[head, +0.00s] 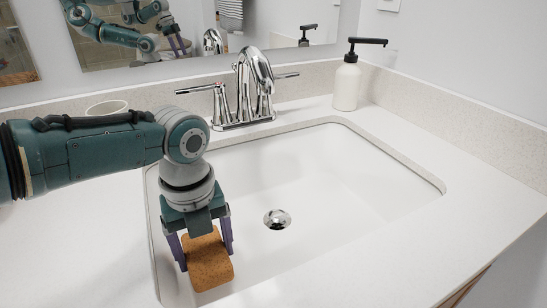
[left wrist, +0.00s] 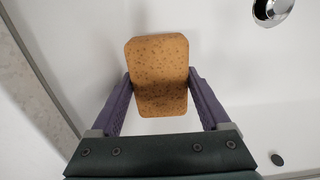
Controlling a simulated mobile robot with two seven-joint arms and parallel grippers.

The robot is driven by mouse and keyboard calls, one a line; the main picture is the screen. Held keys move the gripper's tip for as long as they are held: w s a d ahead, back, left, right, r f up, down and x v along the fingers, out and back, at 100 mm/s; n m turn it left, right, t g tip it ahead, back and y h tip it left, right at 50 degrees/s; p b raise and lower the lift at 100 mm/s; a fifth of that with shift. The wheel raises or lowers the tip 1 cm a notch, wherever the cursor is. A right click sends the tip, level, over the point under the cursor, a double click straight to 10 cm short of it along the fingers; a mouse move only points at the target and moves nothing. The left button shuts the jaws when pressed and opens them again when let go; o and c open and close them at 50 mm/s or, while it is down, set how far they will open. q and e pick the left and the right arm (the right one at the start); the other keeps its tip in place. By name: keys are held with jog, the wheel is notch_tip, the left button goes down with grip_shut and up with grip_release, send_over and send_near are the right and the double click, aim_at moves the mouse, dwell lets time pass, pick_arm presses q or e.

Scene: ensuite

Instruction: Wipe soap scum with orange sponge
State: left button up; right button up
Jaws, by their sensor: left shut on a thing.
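The orange sponge (head: 209,262) is a speckled block at the left front part of the white sink basin (head: 330,190). My left gripper (head: 205,247) is shut on it, with a purple finger on each side. In the left wrist view the sponge (left wrist: 158,75) sits between the two fingers of the left gripper (left wrist: 160,88). I cannot tell whether the sponge touches the basin surface. No soap scum can be made out on the white basin. My right gripper is not in view.
A chrome faucet (head: 243,95) stands behind the basin. A white soap dispenser (head: 346,82) with a black pump stands at the back right. A cup (head: 106,107) is partly behind my left arm. The drain (head: 277,219) is right of the sponge. The right counter is clear.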

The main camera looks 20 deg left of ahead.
pick_arm(q)
jog(key=shift+r+p, duration=0.55)
jog(key=shift+r, duration=0.5)
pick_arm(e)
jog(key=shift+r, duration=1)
pick_arm(q)
notch_tip(320, 180, up, 3)
jog(key=p, duration=0.3)
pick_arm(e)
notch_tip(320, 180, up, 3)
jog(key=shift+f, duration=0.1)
pick_arm(q)
jog(key=shift+r, duration=0.1)
